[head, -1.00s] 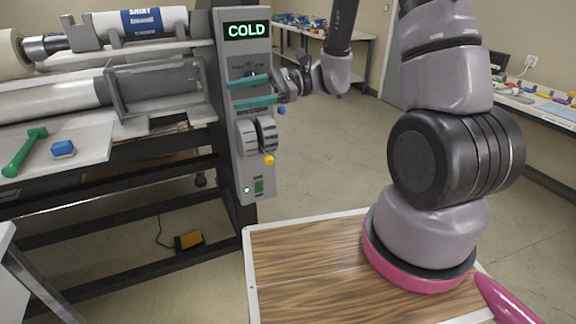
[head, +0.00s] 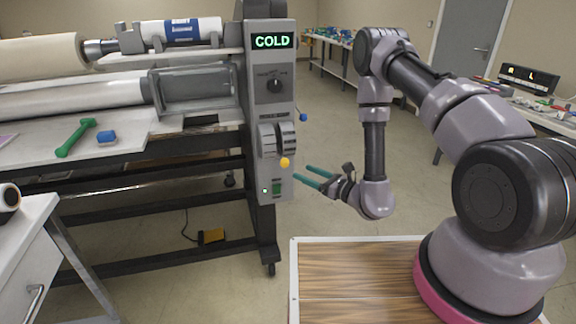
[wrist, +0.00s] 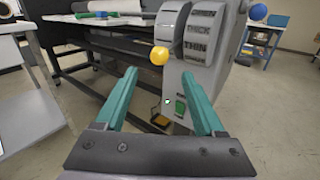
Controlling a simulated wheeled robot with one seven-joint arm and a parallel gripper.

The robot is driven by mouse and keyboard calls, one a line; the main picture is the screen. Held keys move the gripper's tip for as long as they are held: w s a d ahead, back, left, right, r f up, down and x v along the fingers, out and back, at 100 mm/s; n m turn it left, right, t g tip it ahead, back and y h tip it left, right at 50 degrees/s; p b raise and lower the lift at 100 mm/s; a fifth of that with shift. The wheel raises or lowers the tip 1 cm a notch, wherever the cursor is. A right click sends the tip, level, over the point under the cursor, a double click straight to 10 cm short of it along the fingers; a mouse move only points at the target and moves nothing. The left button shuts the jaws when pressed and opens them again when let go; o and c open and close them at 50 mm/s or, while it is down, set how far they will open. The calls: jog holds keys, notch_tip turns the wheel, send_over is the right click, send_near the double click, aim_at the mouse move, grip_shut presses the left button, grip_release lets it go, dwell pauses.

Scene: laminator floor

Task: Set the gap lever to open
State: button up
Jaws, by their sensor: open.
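The laminator's grey control panel (head: 257,104) stands upright with a lit "COLD" display (head: 272,41). Low on it are two curved grey quadrants (head: 276,139), with a yellow ball knob (head: 285,162) near their lower end. In the wrist view the yellow knob (wrist: 159,55) is at the left, beside a quadrant marked "THICK" and "THIN" (wrist: 201,37). A blue ball knob (head: 303,117) sticks out at the panel's right side, and it shows at the wrist view's top right (wrist: 258,12). My gripper (head: 303,174) has teal fingers, open and empty, just right of the panel's lower part, below the yellow knob.
A green switch (head: 277,188) sits below the quadrants, and a dial (head: 274,86) above them. A green-handled tool (head: 76,137) and a blue block (head: 107,137) lie on the laminator's feed table (head: 40,150). A yellow foot pedal (head: 211,236) is on the floor. Floor right of the panel is clear.

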aim_at(288, 165)
jog(key=x, duration=0.9)
jog(key=shift+r, duration=0.1)
grip_shut()
jog(key=shift+s+a, duration=0.1)
